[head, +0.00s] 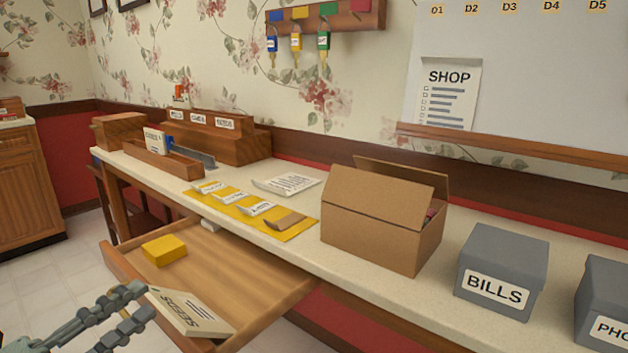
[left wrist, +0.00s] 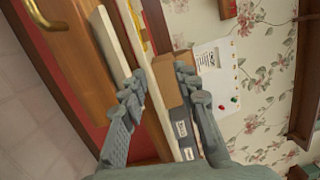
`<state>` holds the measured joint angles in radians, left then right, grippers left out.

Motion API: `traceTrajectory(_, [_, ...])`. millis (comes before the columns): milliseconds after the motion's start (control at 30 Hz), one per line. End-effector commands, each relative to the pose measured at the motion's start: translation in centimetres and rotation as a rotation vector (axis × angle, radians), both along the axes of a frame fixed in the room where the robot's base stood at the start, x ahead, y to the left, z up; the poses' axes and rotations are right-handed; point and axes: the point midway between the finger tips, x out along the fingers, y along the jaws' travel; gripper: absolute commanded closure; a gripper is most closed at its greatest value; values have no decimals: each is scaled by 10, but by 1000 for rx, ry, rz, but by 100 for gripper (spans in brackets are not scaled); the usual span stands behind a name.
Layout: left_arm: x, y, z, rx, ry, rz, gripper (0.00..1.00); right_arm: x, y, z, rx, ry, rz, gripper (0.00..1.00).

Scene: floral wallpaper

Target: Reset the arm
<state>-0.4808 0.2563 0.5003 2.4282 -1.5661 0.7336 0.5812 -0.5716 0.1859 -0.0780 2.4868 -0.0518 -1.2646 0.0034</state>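My left gripper (head: 141,301) is at the lower left of the head view, over the near side of the open drawer (head: 225,265). Its two fingers are apart. In the left wrist view the gripper (left wrist: 160,78) also shows spread fingers with nothing held between them. In the head view a cream SEEDS packet (head: 190,312) lies at the drawer's near edge, just right of the fingertips; whether they touch is unclear. My right gripper is not in view.
A yellow block (head: 164,250) lies in the drawer. On the counter are a yellow mat (head: 297,230) with packets, an open cardboard box (head: 375,232), a grey BILLS box (head: 502,265) and wooden organisers (head: 240,148). Key hooks (head: 325,17) hang on the wall. Open floor is at left.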

Motion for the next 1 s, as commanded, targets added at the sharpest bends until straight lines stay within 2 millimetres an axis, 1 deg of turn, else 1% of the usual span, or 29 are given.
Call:
traceTrajectory(33, [0,0,16,0,0,0,69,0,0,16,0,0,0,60])
traceTrajectory(67, [3,3,11,-45,-18,14,69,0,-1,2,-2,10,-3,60])
traceTrajectory(167, [12,14,21,-180,-66,70,69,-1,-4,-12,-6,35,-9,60])
traceTrajectory(267, [23,37,26,-348,-99,163,69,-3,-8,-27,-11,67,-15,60])
traceTrajectory(333, [32,61,19,-492,-101,264,69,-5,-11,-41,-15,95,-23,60])
traceTrajectory(367, [36,72,11,-555,-92,314,69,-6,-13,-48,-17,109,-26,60])
traceTrajectory(400, [40,88,-3,-640,-69,389,69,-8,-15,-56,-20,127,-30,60])
traceTrajectory(433, [43,100,-17,-703,-43,451,69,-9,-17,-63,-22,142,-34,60])
traceTrajectory(467, [45,112,-35,-765,-8,519,69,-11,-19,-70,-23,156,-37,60])
traceTrajectory(500, [47,124,-62,-840,48,607,69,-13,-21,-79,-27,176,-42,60])
traceTrajectory(567, [45,136,-106,-928,146,733,69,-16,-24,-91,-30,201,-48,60])
traceTrajectory(600, [41,139,-136,-974,220,810,69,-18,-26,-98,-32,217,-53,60])
traceTrajectory(633, [37,140,-159,-1002,277,866,69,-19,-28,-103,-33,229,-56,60])
traceTrajectory(667, [32,139,-182,-1028,339,920,69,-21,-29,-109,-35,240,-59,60])
traceTrajectory(700, [23,136,-211,-1053,424,985,69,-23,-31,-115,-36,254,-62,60])
traceTrajectory(733, [16,132,-233,-1066,489,1034,69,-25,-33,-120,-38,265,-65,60])
traceTrajectory(767, [7,126,-253,-1077,558,1078,69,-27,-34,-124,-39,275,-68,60])
traceTrajectory(800, [-5,117,-280,-1084,651,1133,69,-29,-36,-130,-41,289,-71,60])
traceTrajectory(867, [-25,101,-315,-1085,790,1205,69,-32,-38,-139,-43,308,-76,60])
traceTrajectory(900, [-40,89,-336,-1079,880,1246,69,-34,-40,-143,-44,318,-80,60])
traceTrajectory(1000, [-74,61,-374,-1052,1080,1321,69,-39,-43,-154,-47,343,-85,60])
